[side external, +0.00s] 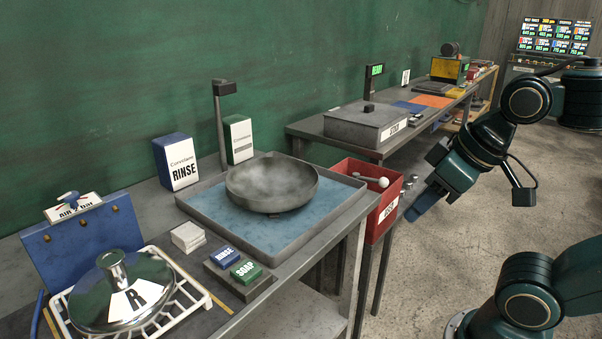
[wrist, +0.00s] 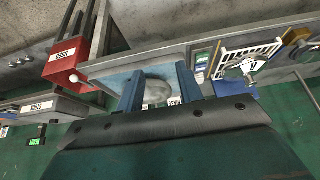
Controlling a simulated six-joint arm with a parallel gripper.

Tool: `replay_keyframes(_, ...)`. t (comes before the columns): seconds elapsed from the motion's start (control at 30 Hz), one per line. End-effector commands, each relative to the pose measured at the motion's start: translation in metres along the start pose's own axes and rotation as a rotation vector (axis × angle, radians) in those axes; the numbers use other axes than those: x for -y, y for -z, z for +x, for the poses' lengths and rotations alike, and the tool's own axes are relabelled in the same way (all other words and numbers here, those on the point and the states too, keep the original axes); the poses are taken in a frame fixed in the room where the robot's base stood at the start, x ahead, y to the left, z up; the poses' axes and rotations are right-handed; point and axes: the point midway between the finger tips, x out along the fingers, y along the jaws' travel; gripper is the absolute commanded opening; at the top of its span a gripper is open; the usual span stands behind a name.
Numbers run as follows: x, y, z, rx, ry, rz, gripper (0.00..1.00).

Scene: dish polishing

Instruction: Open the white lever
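A white ball-ended lever (side external: 371,181) sticks out at the top of a red box (side external: 364,209) fixed by the table end. In the wrist view its white knob (wrist: 74,78) shows beside the red box (wrist: 88,55). My gripper (side external: 418,208) is to the right of the box, in the air, apart from the lever and pointing down and left. In the wrist view its two blue fingers (wrist: 160,85) are spread with nothing held between them; the lever lies off to their left.
A grey bowl (side external: 272,183) sits in the blue-lined tray (side external: 205,205) on the near table. A polished lid (side external: 122,290) rests on a white rack at the front left. A lidded grey box (side external: 366,128) stands on the far table. The floor beneath my gripper is clear.

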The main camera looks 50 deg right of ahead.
Motion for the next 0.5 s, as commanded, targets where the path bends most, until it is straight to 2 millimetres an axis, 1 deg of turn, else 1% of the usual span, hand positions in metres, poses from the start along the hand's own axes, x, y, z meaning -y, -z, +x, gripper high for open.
replay_keyframes(0.23, 0.0, 0.0, 0.0, 0.0, 0.0, 0.0, 0.36)
replay_keyframes(0.27, 0.0, 0.0, 0.0, 0.0, 0.0, 0.0, 0.34)
replay_keyframes(0.3, 0.0, 0.0001, -0.0001, 0.0, 0.0, 0.0, 0.27)
replay_keyframes(0.43, -0.0009, 0.0017, 0.0, 0.001, -0.003, 0.011, 0.01)
replay_keyframes(0.5, -0.0024, 0.0041, 0.0001, 0.003, -0.008, 0.026, 0.0)
